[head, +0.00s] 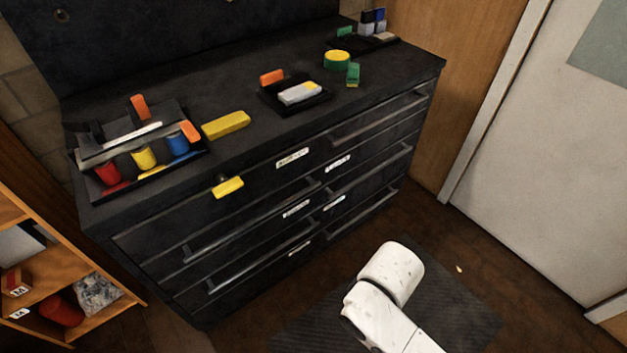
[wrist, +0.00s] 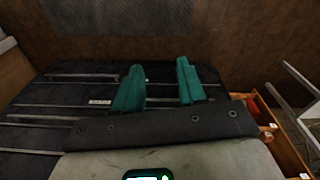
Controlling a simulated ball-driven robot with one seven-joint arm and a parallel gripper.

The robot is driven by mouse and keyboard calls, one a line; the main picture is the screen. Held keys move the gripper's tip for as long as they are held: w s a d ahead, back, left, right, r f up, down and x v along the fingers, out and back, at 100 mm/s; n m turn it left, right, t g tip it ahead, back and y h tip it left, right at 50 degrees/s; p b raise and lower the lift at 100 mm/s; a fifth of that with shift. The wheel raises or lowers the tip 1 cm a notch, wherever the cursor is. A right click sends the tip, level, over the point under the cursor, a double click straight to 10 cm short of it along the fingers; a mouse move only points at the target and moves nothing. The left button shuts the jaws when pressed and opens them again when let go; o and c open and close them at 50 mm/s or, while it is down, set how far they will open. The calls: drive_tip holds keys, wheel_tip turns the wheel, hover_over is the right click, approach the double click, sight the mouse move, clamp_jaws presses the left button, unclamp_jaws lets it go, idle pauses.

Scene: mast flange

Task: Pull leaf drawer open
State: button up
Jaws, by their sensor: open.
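A black cabinet (head: 150,262) has two columns of drawers, with long dark bar handles on several of them. A handle at the lower left (head: 262,256) and one at the upper right (head: 380,118) show clearly. White labels (head: 292,157) sit on the fronts, too small to read, so I cannot tell which drawer is the leaf drawer. A yellow block (head: 228,187) sits at the upper left front. All drawers look shut. My gripper (wrist: 160,84) has two teal fingers, apart and empty, with the cabinet front (wrist: 45,110) behind and left of them in the wrist view. The head view hides my gripper.
A tray of coloured pieces (head: 120,190), a yellow bar (head: 226,125) and a small black tray (head: 275,104) stand on top. A wooden shelf (head: 95,322) is at left, a pale door (head: 545,150) at right. A dark ribbed mat (head: 450,300) lies on the floor.

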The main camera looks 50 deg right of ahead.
drive_tip(key=w+a+f+m+t+y, duration=0.1)
drive_tip(key=w+a+f+m+t, duration=0.25)
drive_tip(key=w, duration=0.55)
drive_tip(key=m+t+h+b, duration=0.3)
drive_tip(key=m+t+h, duration=0.2)
drive_tip(key=m+t, duration=1)
approach(260, 220)
drive_tip(key=r+m+g, duration=0.2)
drive_tip(key=b+x, duration=0.1)
drive_tip(key=x, duration=0.9)
drive_tip(key=shift+w+a+f, duration=0.1)
drive_tip(key=shift+w, duration=0.2)
clamp_jaws()
